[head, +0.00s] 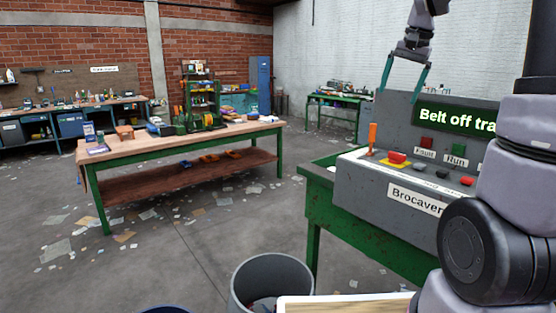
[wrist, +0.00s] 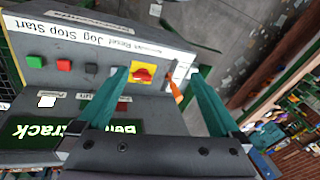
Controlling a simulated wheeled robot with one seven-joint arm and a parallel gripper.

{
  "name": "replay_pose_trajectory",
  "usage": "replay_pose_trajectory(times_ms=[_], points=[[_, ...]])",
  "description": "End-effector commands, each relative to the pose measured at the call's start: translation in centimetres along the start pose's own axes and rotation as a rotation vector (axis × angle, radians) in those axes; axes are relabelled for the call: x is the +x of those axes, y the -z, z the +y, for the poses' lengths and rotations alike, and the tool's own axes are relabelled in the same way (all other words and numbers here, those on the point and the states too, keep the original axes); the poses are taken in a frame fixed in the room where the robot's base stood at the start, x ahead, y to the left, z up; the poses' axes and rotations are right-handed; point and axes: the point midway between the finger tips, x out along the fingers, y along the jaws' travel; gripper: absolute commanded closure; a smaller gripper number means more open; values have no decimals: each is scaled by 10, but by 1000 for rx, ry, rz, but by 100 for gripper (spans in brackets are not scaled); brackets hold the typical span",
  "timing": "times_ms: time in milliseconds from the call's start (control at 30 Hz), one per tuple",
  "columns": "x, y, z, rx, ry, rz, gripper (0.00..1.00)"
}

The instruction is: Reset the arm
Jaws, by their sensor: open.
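My gripper (head: 400,95) is open and empty, with its two teal fingers pointing down in the upper right of the head view. It hangs above the grey control console (head: 372,190), apart from it. In the wrist view its fingers (wrist: 159,73) frame a red knob on a yellow plate (wrist: 143,73) and an orange-handled lever (wrist: 174,90). The knob (head: 397,157) and upright lever (head: 372,138) also show in the head view. The dark green display (head: 455,120) reads "Belt off tra", cut off by my arm. Part of the console is hidden behind my arm.
The console stands on a green frame (head: 313,235). A grey bin (head: 272,262) is below, beside a pale board edge (head: 345,297). A wooden workbench (head: 180,144) with tools stands left of centre. Open floor (head: 190,260) lies between, littered with paper scraps.

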Motion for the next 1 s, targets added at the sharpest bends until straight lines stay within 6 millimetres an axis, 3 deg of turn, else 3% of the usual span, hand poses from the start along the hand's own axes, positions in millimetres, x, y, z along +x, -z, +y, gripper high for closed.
replay_pose_trajectory(times_ms=[33,200,400,500,700,967,1000], points=[[-14,-22,3,-28,28,20,0],[-42,-91,16,-125,109,84,0],[-52,-168,41,-236,184,167,0],[-50,-196,53,-280,210,205,0],[-44,-225,67,-325,235,246,0],[-43,-228,69,-331,237,251,0],[-43,-228,69,-331,237,250,15]])
